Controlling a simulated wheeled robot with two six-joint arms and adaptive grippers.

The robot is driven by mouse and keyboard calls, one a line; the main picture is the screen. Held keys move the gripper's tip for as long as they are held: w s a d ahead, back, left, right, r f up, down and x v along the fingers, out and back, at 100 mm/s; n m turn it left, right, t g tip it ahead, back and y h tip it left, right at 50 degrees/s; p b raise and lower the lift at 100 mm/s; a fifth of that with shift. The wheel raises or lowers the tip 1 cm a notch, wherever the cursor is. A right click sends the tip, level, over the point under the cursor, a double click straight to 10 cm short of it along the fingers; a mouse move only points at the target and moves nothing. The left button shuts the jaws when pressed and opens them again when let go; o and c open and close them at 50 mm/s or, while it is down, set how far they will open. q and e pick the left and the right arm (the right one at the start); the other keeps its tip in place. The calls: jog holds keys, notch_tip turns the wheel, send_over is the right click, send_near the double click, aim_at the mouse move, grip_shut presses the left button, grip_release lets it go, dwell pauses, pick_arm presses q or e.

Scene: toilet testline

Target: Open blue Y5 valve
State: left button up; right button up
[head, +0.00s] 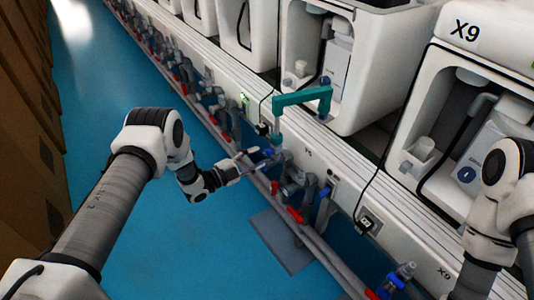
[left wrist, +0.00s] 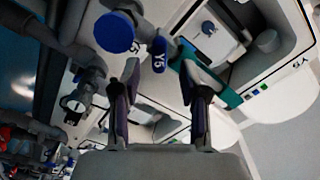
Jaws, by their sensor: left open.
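A blue valve handle marked Y5 (left wrist: 158,55) shows in the left wrist view, just beyond my left gripper's fingertips and between them. A round blue knob (left wrist: 114,32) on grey pipework is to its left. In the head view, a small blue handle (head: 268,152) sits on the grey pipes by the white ledge, right at the tip of my left gripper (head: 246,160). My left gripper, also in the left wrist view (left wrist: 158,92), is open with nothing between its fingers. I cannot tell whether a finger touches the handle. My right gripper is out of view.
A teal pipe (head: 300,98) rises above the handle and bends toward a white unit. Red handles (head: 295,214) and grey pipes run along the ledge. A black cable (head: 383,165) hangs nearby. The blue floor (head: 190,240) is clear left of the pipes.

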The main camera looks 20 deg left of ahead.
aim_at(265, 154)
pick_arm(q)
jog(key=x, duration=0.3)
jog(key=shift+d+f, duration=0.1)
jog(key=shift+d, duration=0.05)
jog(key=shift+w+d+b, duration=0.15)
jog(key=shift+w+b, duration=0.15)
grip_shut()
jog(key=shift+n, duration=0.5)
jog(key=n+b, duration=0.1)
jog(key=n, duration=0.3)
jog(key=shift+n, duration=0.3)
jog(key=n+b, duration=0.1)
jog(key=n, duration=0.4)
jog(key=shift+n, duration=0.3)
